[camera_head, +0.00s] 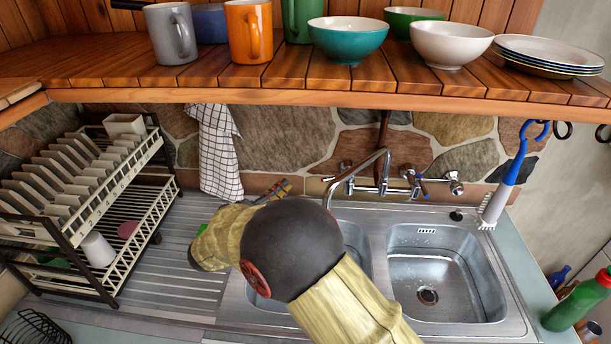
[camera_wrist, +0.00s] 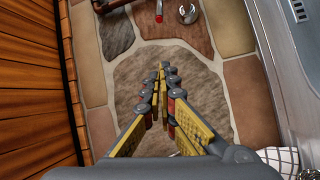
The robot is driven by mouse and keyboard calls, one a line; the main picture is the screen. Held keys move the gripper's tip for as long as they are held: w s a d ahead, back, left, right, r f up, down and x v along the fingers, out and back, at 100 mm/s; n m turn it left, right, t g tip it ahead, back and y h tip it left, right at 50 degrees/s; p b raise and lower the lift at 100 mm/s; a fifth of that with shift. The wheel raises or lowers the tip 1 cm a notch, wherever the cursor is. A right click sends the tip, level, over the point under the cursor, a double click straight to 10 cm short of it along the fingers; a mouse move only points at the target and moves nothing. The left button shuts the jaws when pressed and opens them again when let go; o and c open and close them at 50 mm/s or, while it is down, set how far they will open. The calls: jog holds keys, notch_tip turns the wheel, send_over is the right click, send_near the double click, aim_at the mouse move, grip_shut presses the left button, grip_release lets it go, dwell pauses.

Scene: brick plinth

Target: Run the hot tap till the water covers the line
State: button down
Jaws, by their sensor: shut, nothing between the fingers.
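The chrome mixer tap (camera_head: 382,186) stands behind the sink, its spout angled left toward the left basin. A blue-marked handle (camera_head: 422,188) is on its right side. A red-tipped handle (camera_wrist: 159,12) shows at the top of the wrist view, beyond my fingertips. No running water shows. The right basin (camera_head: 440,290) has a visible drain and no standing water. The left basin (camera_head: 357,243) is partly hidden by my arm, so its water level and any line cannot be made out. My gripper (camera_wrist: 162,70) is shut and empty before the stone wall, apart from the handle.
A wooden shelf (camera_head: 300,97) with mugs and bowls overhangs the sink. A dish rack (camera_head: 90,200) stands left, and a checked towel (camera_head: 218,150) hangs on the wall. A blue brush (camera_head: 510,175) hangs right; a green bottle (camera_head: 578,303) stands front right.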

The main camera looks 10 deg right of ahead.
jog(key=w+d+b, duration=0.3)
jog(key=d+b, duration=0.1)
jog(key=d, duration=0.5)
jog(key=shift+n, duration=0.4)
jog(key=shift+s+t, duration=0.1)
jog(key=shift+t, duration=0.2)
jog(key=shift+s+n+t+y+p, duration=0.3)
jog(key=shift+s+n+y+p, duration=0.15)
jog(key=shift+y+p, duration=0.2)
